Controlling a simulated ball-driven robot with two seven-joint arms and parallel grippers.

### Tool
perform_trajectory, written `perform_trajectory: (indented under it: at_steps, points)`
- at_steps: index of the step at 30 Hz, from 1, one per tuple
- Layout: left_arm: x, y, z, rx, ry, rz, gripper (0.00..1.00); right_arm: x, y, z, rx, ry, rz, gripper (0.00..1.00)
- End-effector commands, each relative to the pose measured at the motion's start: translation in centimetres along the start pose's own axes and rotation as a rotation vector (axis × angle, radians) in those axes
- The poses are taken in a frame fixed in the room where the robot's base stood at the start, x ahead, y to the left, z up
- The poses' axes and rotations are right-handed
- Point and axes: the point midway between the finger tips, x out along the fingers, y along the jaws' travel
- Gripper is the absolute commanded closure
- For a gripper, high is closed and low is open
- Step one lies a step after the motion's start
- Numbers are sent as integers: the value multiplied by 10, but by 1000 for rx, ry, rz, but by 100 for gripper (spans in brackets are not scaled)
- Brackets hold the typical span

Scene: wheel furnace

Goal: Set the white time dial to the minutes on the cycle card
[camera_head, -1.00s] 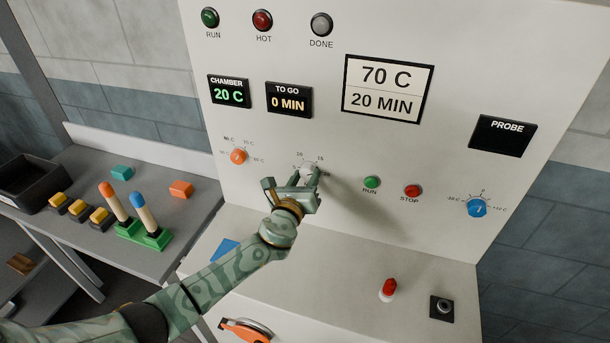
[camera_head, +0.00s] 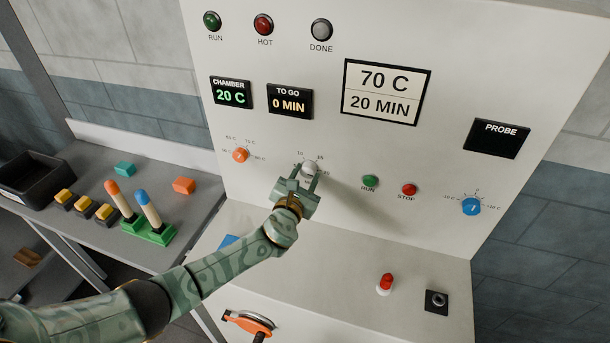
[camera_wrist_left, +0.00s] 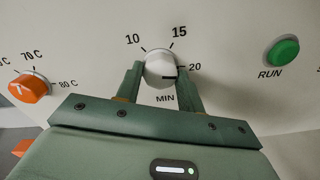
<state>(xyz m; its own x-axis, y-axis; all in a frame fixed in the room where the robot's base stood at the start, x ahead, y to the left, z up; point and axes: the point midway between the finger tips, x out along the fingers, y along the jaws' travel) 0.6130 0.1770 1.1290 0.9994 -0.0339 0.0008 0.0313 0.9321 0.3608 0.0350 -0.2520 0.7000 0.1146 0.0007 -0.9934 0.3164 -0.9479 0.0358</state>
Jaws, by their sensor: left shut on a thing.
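The white time dial (camera_head: 309,168) is on the front panel and also shows in the left wrist view (camera_wrist_left: 160,66). My left gripper (camera_head: 306,175) is shut on it, with one finger on each side (camera_wrist_left: 161,82). In the wrist view the dial's dark pointer mark points right, close to the 20 mark; the exact alignment is hard to tell. Labels 10, 15 and 20 show around it, with MIN below. The cycle card (camera_head: 386,92) reads 70 C and 20 MIN. My right gripper is not in view.
The orange temperature dial (camera_head: 240,155) is left of the time dial. The green RUN button (camera_head: 370,181) and red STOP button (camera_head: 409,190) are to its right, then the blue dial (camera_head: 471,206). The TO GO display (camera_head: 290,101) reads 0 MIN. A side table (camera_head: 95,165) holds blocks and pegs.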

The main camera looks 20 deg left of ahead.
Motion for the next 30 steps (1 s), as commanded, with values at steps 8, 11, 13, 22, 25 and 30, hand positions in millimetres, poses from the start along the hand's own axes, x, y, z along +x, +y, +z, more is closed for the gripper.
perform_trajectory:
  at_steps: [8, 11, 13, 22, 25, 30]
  points:
    - [-2, -2, -4, 19, 6, -5, 85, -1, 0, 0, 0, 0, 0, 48]
    - [-2, -2, -4, 19, 7, -5, 85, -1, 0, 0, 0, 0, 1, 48]
    - [-2, -2, -4, 19, 7, -5, 85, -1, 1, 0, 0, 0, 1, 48]
    - [-1, -1, -2, 18, 4, -3, 41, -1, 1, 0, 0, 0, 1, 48]
    - [-1, -1, -2, 17, 3, -2, 41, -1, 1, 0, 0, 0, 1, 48]
    - [-11, 0, -1, 17, 3, -3, 41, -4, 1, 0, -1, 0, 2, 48]
